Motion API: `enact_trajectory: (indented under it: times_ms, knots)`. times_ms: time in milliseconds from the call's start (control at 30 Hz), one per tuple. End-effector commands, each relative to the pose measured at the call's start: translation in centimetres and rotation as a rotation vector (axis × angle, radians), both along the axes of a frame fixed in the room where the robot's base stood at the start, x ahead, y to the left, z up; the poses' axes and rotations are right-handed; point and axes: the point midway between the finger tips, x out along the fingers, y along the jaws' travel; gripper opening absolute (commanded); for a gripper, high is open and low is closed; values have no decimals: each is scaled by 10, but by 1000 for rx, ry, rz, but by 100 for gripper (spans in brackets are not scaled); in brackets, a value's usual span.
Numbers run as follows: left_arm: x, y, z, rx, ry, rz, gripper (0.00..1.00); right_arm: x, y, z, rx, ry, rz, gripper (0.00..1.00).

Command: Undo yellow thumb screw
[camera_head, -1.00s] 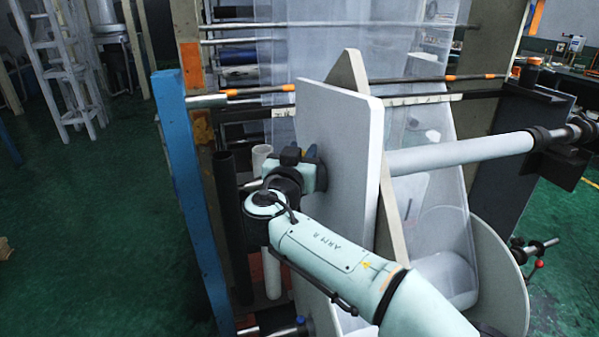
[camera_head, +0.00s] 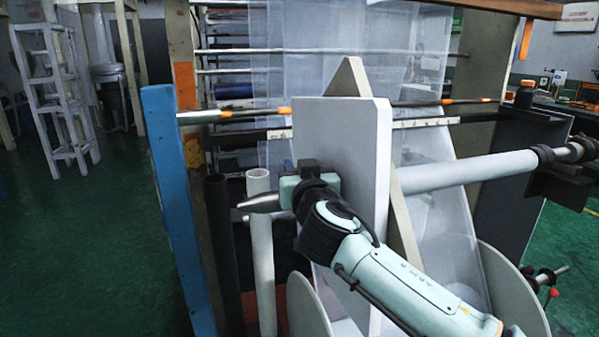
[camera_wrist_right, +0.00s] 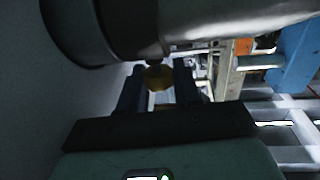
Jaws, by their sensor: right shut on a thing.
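The yellow thumb screw (camera_wrist_right: 158,77) shows in the right wrist view, just under a dark round collar (camera_wrist_right: 85,30) on a metal shaft (camera_wrist_right: 215,15). My right gripper (camera_wrist_right: 159,86) has one dark finger on each side of the screw and is shut on it. In the head view, my right gripper (camera_head: 306,184) is at the left face of the white upright panel (camera_head: 350,150), beside a tapered shaft end (camera_head: 258,203). The screw is hidden there. My left gripper is in neither view.
A blue post (camera_head: 178,200) stands left of my right gripper, with a black tube (camera_head: 224,250) and a white tube (camera_head: 262,260) between them. A white roller (camera_head: 460,173) extends right behind the panel. Green floor is open at the far left.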

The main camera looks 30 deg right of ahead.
Motion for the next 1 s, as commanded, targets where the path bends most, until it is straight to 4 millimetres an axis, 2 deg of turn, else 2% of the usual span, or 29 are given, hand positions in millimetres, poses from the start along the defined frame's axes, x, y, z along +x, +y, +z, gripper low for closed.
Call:
enact_trajectory:
  times_ms: [200, 233, 300, 667, 767, 1000]
  knots:
    - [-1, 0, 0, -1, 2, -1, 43, 0, 0, 0, 1, 1, -1, 2]
    - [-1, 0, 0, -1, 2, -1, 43, 0, 0, 0, 1, 1, -1, 36]
    - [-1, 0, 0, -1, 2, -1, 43, 0, 0, 0, 1, 1, -1, 53]
    - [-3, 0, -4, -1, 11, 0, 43, -4, 2, -1, 2, 0, 0, 53]
    - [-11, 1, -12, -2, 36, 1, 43, -16, 6, -2, 4, -1, 1, 53]
    - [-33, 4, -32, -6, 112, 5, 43, -65, 25, -1, 2, -1, 2, 53]
